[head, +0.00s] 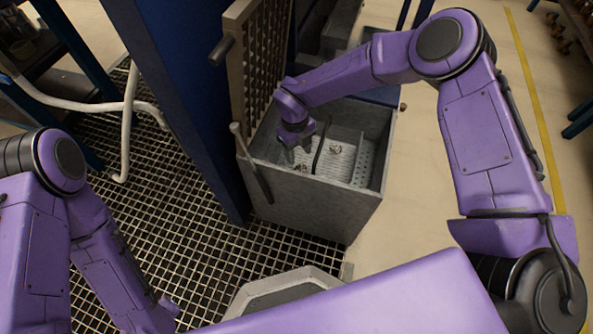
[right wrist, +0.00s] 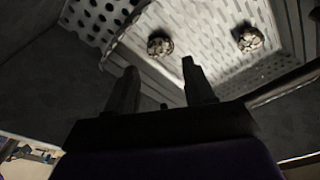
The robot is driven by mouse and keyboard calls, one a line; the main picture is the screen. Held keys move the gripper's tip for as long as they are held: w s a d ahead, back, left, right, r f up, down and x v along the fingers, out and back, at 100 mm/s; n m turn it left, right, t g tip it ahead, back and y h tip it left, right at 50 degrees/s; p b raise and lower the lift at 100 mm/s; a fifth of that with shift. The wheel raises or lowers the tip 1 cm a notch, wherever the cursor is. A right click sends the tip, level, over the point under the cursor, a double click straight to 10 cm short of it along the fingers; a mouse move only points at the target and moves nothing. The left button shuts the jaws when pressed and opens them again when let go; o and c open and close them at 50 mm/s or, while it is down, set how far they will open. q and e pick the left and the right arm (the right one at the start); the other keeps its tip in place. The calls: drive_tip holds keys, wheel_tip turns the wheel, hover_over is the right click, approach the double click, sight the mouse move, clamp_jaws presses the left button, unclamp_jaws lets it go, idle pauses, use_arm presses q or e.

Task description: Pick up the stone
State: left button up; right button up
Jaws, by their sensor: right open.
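Two small, rough grey-brown stones lie on the perforated light-grey plates inside an open grey metal box (head: 310,201). One stone (head: 335,149) is near the middle of the box, and the other stone (head: 301,168) is nearer the front wall. My right gripper (head: 298,151) reaches down into the left part of the box. In the right wrist view its two dark fingers (right wrist: 160,82) are apart with nothing between them. Both stones show beyond the fingertips there, one (right wrist: 159,46) roughly in line with the gap and one (right wrist: 248,39) to the right. My left gripper is out of view.
A raised lattice lid (head: 255,65) stands at the back left of the box, with a lever (head: 250,162) at its left wall. A dark divider (head: 322,143) crosses the box interior. A blue post (head: 185,95) rises close to the left. Floor grating lies in front.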

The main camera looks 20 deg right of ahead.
sight(300, 166)
drive_tip(key=f+b, duration=0.1)
drive_tip(key=f, duration=0.1)
drive_tip(key=f+b, duration=0.1)
drive_tip(key=f, duration=0.4)
drive_tip(key=shift+s+d+f+b, duration=0.15)
drive_tip(key=shift+s+d+b, duration=0.05)
drive_tip(key=shift+s+b, duration=0.2)
drive_tip(key=shift+c, duration=0.3)
drive_tip(key=c, duration=0.8)
drive_tip(key=shift+r, duration=0.2)
